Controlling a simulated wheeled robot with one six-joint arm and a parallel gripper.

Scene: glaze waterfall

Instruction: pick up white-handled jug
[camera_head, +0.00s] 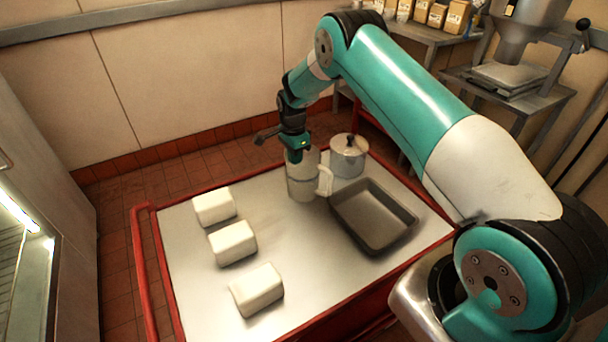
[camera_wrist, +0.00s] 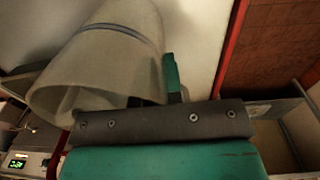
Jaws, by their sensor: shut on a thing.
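The white-handled jug (camera_head: 301,181) is a pale, translucent jug with a white handle on its right side. It is upright at the back middle of the cart top (camera_head: 285,230). I cannot tell whether its base touches the cart. My gripper (camera_head: 297,154) is at the jug's top, shut on it; the fingers are mostly hidden in the head view. In the wrist view the jug (camera_wrist: 98,65) fills the upper left beside my gripper (camera_wrist: 172,92), with its open mouth toward the camera.
A metal pot with a lid (camera_head: 348,158) stands close right of the jug. A grey baking tin (camera_head: 373,216) lies to the right front. Three white blocks, one at the middle (camera_head: 232,243), line the left side. A red rail (camera_head: 148,270) edges the cart.

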